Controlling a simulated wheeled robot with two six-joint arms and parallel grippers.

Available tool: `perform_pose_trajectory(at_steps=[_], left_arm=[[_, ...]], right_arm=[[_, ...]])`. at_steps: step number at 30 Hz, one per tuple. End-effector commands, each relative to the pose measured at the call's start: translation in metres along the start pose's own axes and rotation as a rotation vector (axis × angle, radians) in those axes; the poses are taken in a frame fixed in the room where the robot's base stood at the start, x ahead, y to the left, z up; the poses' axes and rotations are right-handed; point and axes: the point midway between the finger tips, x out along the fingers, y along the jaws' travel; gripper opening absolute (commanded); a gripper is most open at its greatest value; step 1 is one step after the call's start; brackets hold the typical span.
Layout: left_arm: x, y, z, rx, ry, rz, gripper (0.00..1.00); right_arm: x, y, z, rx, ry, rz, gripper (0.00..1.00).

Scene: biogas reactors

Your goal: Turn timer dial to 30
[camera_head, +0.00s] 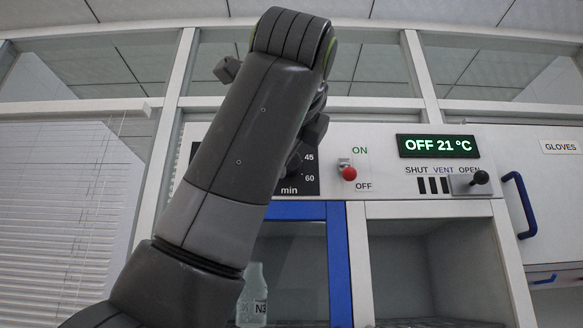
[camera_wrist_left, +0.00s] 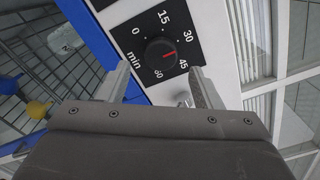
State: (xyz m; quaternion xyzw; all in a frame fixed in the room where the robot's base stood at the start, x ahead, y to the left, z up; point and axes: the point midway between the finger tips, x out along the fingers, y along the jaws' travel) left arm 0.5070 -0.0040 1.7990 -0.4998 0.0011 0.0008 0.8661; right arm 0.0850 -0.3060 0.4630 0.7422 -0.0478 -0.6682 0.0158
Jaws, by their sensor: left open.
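The timer dial (camera_wrist_left: 161,54) is a round black knob with a red pointer on a black scale plate (camera_wrist_left: 208,52) marked 0 to 60. In the left wrist view the pointer lies between 30 and 45. In the head view my left arm hides most of the dial; the plate's 45, 60 and min marks (camera_head: 300,186) show beside it. My left gripper (camera_wrist_left: 160,72) is open and empty, its fingers apart on either side of the dial in the picture. Contact with the knob cannot be told. My right gripper is in neither view.
Right of the dial are a red-tipped ON/OFF switch (camera_head: 349,173), a display (camera_head: 438,146) reading OFF 21 °C, and a vent lever (camera_head: 480,177). Below, a blue-framed door (camera_head: 340,265) has a bottle (camera_head: 252,295) behind it. A blue handle (camera_head: 522,205) sticks out at right.

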Motion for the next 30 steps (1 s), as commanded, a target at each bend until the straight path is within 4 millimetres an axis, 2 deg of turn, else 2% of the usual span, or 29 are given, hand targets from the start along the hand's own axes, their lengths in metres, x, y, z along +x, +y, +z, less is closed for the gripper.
perform_pose_trajectory(at_steps=[1, 6, 12, 15, 21, 30], left_arm=[[-0.015, 0.004, -0.002, 0.000, -0.002, -0.006, 0.59], [-0.058, 0.003, -0.002, 0.000, -0.002, -0.005, 0.59], [-0.100, 0.002, -0.002, 0.000, 0.000, -0.003, 0.59], [-0.114, 0.002, -0.002, 0.000, 0.000, -0.001, 0.59], [-0.126, 0.001, -0.001, 0.000, 0.000, 0.001, 0.59], [-0.127, 0.000, -0.001, 0.000, 0.001, 0.001, 0.59]], right_arm=[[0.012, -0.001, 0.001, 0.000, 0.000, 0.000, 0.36], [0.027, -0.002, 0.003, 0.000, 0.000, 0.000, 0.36], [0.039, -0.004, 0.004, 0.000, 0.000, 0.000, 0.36], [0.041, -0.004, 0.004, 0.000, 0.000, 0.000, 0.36], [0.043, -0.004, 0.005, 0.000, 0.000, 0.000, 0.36], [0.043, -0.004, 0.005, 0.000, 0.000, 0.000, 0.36]])
